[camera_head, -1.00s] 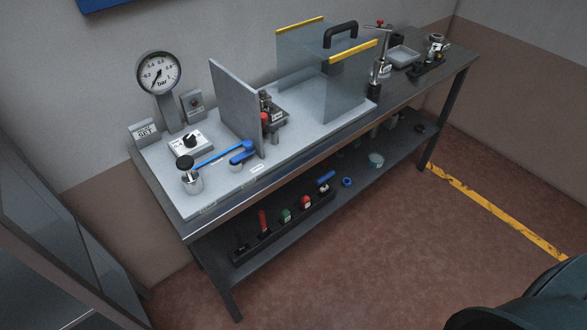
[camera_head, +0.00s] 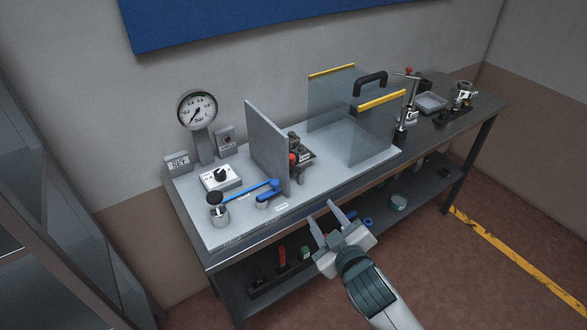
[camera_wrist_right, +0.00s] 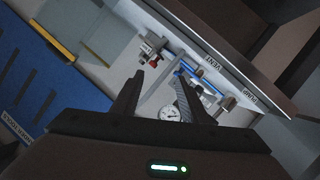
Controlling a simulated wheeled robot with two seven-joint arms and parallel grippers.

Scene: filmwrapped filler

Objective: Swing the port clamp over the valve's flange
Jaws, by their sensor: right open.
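A small dark and metal fixture (camera_head: 301,151) with a red part stands on the pale bench plate, just right of an upright grey panel. It looks like the valve and clamp station, but I cannot tell clamp from flange at this size. It also shows small in the right wrist view (camera_wrist_right: 152,46). My right gripper (camera_head: 322,210) is open and empty in front of the bench's front edge, apart from the fixture. Its two dark fingers (camera_wrist_right: 159,76) show in the right wrist view. My left gripper is not in view.
The upright grey panel (camera_head: 268,148) stands left of the fixture. A clear guard with yellow edges (camera_head: 381,100) and a black handle stands right of it. Blue levers (camera_head: 250,190), a gauge (camera_head: 197,109) and a T-handled metal post (camera_head: 402,118) are on the bench.

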